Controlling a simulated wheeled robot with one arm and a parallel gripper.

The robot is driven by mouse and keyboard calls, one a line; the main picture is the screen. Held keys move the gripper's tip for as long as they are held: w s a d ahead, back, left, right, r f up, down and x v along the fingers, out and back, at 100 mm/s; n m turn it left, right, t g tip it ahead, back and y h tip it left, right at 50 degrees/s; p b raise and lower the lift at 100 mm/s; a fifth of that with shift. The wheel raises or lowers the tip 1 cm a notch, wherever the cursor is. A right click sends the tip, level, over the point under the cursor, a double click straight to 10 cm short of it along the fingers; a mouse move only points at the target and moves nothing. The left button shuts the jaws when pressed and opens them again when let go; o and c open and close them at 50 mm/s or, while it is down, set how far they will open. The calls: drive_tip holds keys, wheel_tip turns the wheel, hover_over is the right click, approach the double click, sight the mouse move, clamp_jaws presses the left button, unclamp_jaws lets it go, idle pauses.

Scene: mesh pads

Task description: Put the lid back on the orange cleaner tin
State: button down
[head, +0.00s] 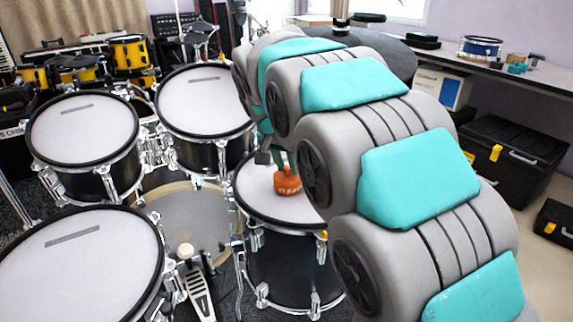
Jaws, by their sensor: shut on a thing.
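The orange cleaner tin (287,184) stands on the white head of the floor drum in the middle of the view, with dark lettering on its side. My gripper (274,158) is just above the tin and slightly left of it, mostly hidden behind my grey and teal arm. A dark finger and a small green part show there. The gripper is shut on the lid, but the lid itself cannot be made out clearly. I cannot tell whether it touches the tin.
The floor drum (252,207) has a raised black and chrome rim. Other drums stand close on the left, including a large one (70,262) in front. A bass pedal (197,285) stands between them. A desk (500,72) and black toolboxes (510,155) are at the right.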

idle(0.3)
drive_tip(key=shift+c, duration=0.5)
unclamp_jaws()
drive_tip(key=shift+r+p, duration=1.2)
drive_tip(key=shift+r, duration=2.25)
clamp_jaws()
drive_tip(key=shift+f, duration=0.15)
